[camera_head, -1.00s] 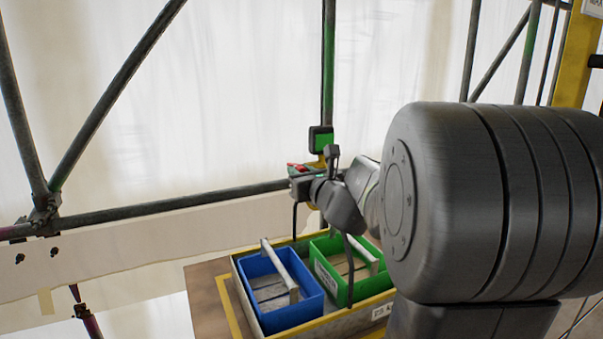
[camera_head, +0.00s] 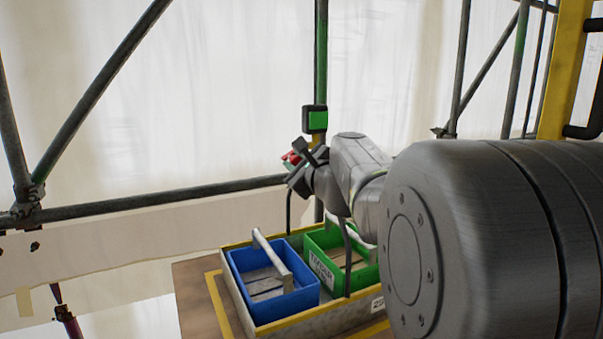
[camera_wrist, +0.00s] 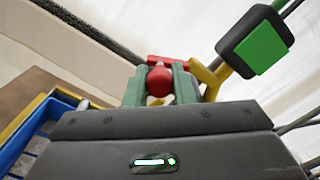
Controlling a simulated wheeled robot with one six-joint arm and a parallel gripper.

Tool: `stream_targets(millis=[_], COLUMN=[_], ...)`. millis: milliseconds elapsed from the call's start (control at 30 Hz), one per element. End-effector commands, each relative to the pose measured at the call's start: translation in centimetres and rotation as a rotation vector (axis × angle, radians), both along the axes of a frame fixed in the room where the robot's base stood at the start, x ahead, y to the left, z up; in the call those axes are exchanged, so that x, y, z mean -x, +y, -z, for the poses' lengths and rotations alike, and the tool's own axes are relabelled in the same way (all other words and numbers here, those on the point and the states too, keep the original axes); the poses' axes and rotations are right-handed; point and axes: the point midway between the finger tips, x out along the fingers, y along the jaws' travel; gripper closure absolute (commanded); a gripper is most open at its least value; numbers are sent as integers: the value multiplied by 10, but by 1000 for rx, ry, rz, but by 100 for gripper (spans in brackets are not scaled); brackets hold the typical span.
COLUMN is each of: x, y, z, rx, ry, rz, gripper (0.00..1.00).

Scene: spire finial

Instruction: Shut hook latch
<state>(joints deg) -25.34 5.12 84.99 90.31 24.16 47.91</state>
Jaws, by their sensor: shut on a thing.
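My gripper (camera_wrist: 161,86) is shut on a red knob (camera_wrist: 160,80), a round ball between its two green fingers. A red bar (camera_wrist: 168,61) lies just behind the knob. A yellow part (camera_wrist: 206,78) sits right of the fingers, beside a dark-cased green block (camera_wrist: 256,42). In the head view, my gripper (camera_head: 295,167) is tilted at the upright pole, with a bit of red (camera_head: 291,158) at its tip. The green block (camera_head: 316,119) is on the pole just above. I cannot tell which part is the hook, or whether it is engaged; my wrist hides much of it.
Below my gripper, a yellow-rimmed tray (camera_head: 229,291) holds a blue bin (camera_head: 248,296) and a green bin (camera_head: 313,268), both with handles. A horizontal scaffold tube (camera_head: 150,203) runs behind at left. Pale sheeting hangs behind.

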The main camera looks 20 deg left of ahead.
Motion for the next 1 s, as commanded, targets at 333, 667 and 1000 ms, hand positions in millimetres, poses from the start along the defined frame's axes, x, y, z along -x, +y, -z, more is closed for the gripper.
stream_targets(millis=[333,667,1000], x=[-6,-14,-22], y=[-5,-12,-19], z=[16,23,25], rx=[213,418,600], ry=[-253,-491,-703], rz=[0,1,1], gripper=[100,100,100])
